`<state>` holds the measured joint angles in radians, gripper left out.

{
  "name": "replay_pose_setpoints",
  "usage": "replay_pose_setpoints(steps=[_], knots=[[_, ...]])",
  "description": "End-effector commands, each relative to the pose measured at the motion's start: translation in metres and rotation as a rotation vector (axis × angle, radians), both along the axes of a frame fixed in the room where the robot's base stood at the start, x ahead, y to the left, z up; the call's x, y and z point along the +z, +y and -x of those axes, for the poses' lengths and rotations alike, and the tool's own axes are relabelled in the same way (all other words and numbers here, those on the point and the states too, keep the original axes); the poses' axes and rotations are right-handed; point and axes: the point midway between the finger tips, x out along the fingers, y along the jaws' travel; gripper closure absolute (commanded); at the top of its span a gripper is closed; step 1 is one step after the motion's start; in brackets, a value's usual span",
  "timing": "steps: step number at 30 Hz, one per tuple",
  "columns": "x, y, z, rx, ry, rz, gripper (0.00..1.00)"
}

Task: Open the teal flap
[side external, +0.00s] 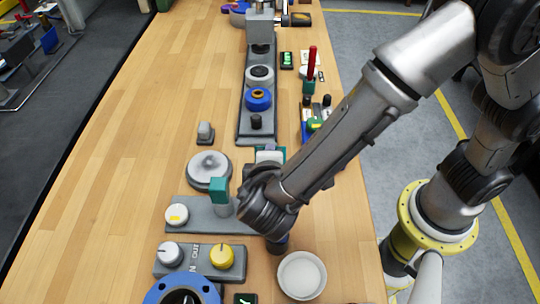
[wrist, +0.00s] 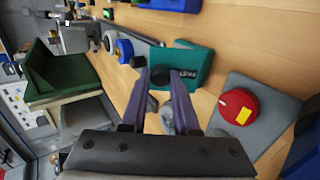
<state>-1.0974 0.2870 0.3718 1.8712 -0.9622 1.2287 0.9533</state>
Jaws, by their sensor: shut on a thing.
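In the side view a teal block (side external: 219,190) stands upright on a grey base plate (side external: 188,203). Another teal part (side external: 270,151) shows behind my wrist, mostly hidden. In the wrist view a teal panel (wrist: 198,60) with a small label lies just beyond my fingertips; I cannot tell which of these two it is. My gripper (wrist: 162,76) has its purple fingers a little apart, shut on a dark grey piece (wrist: 152,103) between them. What that piece joins to is hidden. In the side view my wrist hides most of the gripper.
A white bowl (side external: 302,275) stands close by. A panel with white and yellow knobs (side external: 221,257) and a blue ring (side external: 183,293) sit in front. A red knob (wrist: 238,106) on a grey plate is right of my fingers. The bench's left side is clear.

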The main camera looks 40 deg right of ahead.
Motion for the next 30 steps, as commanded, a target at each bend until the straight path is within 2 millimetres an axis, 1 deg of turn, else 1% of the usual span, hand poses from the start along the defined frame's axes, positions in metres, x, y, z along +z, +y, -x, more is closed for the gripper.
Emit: replay_pose_setpoints(steps=[1, 2, 6, 7, 23, 26, 30], knots=[[0.0, 0.0, 0.0, -0.002, 0.0, 0.001, 1.0], [0.0, 0.0, 0.0, -0.002, 0.0, 0.001, 0.69], [0.0, 0.0, 0.0, -0.002, 0.001, 0.001, 0.44], [0.0, 0.0, 0.0, -0.002, 0.001, 0.001, 0.41], [0.0, -0.001, -0.001, -0.001, 0.01, -0.01, 0.41], [0.001, -0.004, -0.004, -0.002, 0.039, -0.043, 0.41], [0.0, -0.011, -0.01, -0.007, 0.124, -0.131, 0.41]])
